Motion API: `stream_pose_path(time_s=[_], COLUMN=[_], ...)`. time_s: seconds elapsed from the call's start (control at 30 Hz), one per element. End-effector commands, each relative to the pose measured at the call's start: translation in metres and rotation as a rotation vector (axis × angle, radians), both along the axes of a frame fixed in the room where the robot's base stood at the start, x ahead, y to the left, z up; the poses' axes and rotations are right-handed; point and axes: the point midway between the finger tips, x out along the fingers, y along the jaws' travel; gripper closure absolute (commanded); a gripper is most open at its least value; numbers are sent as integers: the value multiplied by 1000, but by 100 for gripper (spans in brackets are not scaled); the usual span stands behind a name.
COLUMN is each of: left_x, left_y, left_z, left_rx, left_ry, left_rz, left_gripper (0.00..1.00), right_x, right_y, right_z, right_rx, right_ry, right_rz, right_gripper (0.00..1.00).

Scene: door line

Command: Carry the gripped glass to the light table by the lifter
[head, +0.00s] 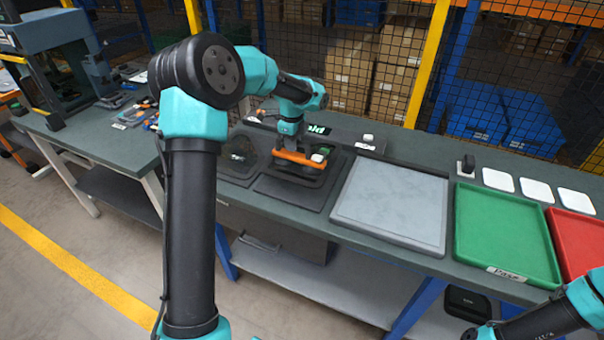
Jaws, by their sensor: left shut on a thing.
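My left gripper (290,142) is shut on the orange handle of the lifter (300,159), above a dark square tray (268,187) on the bench. A small green-and-white part shows at the right end of the lifter. The glass cannot be made out; the lifter and the dark tray make it hard to see. A flat pale grey panel (392,203) in a dark frame, which looks like the light table, lies just right of the dark tray. Of my right arm, only links show at the lower right; its gripper is out of view.
A green tray (505,232) with a label and a red tray (584,245) lie farther right, with several white squares (498,180) behind them. A small display (318,129) stands behind the lifter. A second dark tray (237,158) is on the left. The pale panel's top is clear.

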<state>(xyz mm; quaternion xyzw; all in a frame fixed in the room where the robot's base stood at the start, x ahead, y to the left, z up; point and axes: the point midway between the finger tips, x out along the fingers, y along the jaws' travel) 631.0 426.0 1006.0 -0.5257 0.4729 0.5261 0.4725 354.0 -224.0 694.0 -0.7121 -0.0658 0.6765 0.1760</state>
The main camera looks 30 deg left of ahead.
Motion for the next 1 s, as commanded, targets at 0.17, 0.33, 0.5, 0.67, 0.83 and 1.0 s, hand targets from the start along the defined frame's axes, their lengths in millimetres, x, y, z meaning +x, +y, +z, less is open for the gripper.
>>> stream_pose_path(time_s=[0.17,0.33,0.5,0.67,0.83,1.0], left_x=[1,1,1,0,0,0], left_y=[0,0,0,0,0,0], left_z=[10,18,26,30,31,31], left_rx=[1,2,2,1,0,0], left_ry=[-5,-5,-6,-4,-4,-4], left_rz=[0,0,0,0,0,0], left_gripper=[100,100,100,100,100,100], right_x=[0,0,0,0,0,0], right_y=[0,0,0,0,0,0], right_z=[0,0,0,0,0,0], right_rx=[0,0,0,0,0,0], right_ry=[0,0,0,0,0,0], right_rz=[0,0,0,0,0,0], right_gripper=[49,49,49,49,49,49])
